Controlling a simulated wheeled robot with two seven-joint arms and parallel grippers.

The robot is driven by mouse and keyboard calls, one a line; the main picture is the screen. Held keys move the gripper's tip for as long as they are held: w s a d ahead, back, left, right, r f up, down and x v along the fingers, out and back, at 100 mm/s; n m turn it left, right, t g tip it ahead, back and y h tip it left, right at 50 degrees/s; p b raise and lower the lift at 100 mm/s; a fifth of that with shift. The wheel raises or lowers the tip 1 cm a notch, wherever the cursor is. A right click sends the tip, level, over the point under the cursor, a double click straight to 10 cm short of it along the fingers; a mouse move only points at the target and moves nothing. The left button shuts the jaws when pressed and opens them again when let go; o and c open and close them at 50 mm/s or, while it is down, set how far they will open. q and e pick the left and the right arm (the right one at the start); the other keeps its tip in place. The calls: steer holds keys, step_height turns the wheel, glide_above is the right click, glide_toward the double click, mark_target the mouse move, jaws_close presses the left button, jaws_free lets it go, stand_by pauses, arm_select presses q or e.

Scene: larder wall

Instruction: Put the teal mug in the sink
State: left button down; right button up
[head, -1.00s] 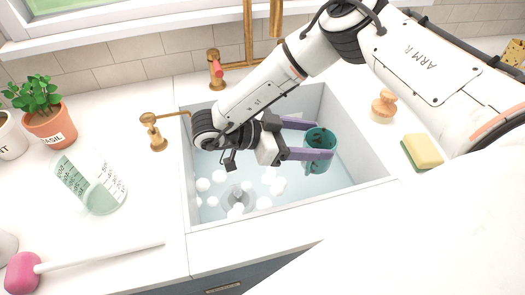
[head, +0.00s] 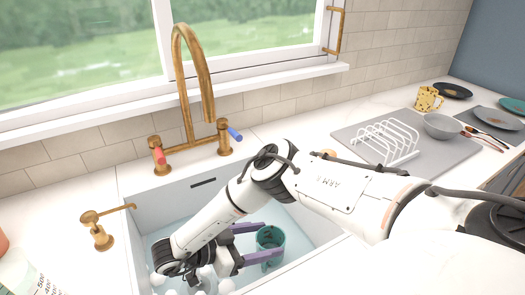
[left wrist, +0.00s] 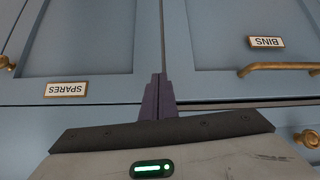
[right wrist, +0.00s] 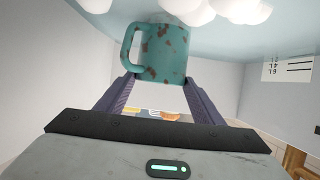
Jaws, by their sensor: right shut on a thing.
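The teal mug (head: 271,239) is inside the sink basin (head: 322,240), on the right side of the basin. My right gripper (head: 268,243) reaches down into the sink, its purple fingers shut on the mug. In the right wrist view the mug (right wrist: 165,50) has dark speckles and its handle on the left, and sits at the fingertips of the right gripper (right wrist: 158,82). I cannot tell whether its base touches the sink floor. My left gripper (left wrist: 157,92) is shut and empty in front of blue cabinet doors, outside the head view.
A brass faucet (head: 191,95) stands behind the sink, and a brass soap pump (head: 98,232) is at its left. White foam (right wrist: 238,10) floats in the water. A white dish rack (head: 386,141) stands on a grey mat (head: 350,136) at the right, near a grey bowl (head: 441,126).

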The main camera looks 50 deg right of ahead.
steer(key=shift+f, duration=0.15)
steer(key=o, duration=1.7)
steer(key=shift+w+a+r, duration=0.1)
steer(key=shift+a+r, duration=0.1)
steer(key=shift+r, duration=0.05)
steer(key=v, duration=0.7)
steer(key=shift+b, duration=0.35)
